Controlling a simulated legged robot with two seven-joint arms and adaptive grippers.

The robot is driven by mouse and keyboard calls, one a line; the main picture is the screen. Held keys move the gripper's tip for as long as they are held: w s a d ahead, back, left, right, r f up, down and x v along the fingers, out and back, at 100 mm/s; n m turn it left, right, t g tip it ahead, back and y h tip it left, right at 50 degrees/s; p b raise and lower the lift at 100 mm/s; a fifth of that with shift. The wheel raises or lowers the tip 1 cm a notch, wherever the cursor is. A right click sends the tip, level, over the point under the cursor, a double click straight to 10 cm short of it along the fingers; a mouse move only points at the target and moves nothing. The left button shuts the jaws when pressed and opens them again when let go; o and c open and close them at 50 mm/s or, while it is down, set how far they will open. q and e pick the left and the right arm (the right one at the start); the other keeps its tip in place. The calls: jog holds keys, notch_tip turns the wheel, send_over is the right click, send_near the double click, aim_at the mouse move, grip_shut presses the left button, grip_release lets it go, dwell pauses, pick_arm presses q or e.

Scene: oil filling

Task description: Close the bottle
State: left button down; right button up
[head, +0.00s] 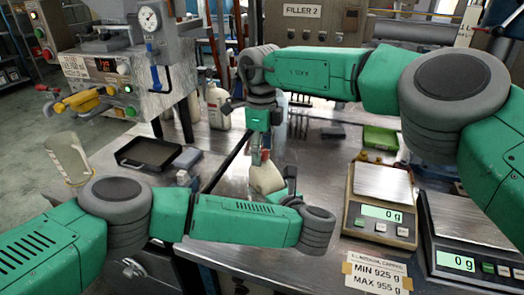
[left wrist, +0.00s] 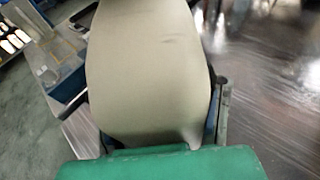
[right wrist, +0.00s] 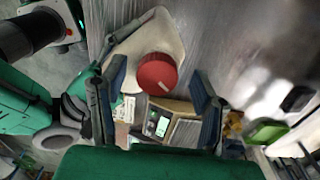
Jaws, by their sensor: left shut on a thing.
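The cream bottle (head: 266,178) is held over the metal table; its body fills much of the left wrist view (left wrist: 150,70). My left gripper (head: 287,186) is shut on the bottle's body, one finger on each side. A red cap (right wrist: 157,73) shows at the bottle's top in the right wrist view; I cannot tell how tightly it sits. My right gripper (head: 261,148) is above the bottle, pointing down. Its two fingers are apart in the right wrist view (right wrist: 160,72), either side of the cap with gaps. In the head view the cap is mostly hidden.
Two scales reading 0 g, one (head: 380,184) and another (head: 466,218), stand at the right. A black tray (head: 150,152) lies at the left. Other bottles (head: 217,105) stand behind. A green container (head: 381,139) is at the back right. The filler machine (head: 125,75) is at the back left.

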pick_arm(q)
jog(key=shift+f, duration=0.15)
pick_arm(e)
notch_tip(320, 180, up, 12)
jog(key=shift+w, duration=0.2)
jog(key=shift+a, duration=0.1)
dwell(0.4)
pick_arm(q)
jog(key=c, duration=0.8)
grip_release()
jog(key=shift+o, duration=1.2)
jog(key=shift+a, duration=0.1)
pick_arm(e)
jog(key=shift+w, duration=0.1)
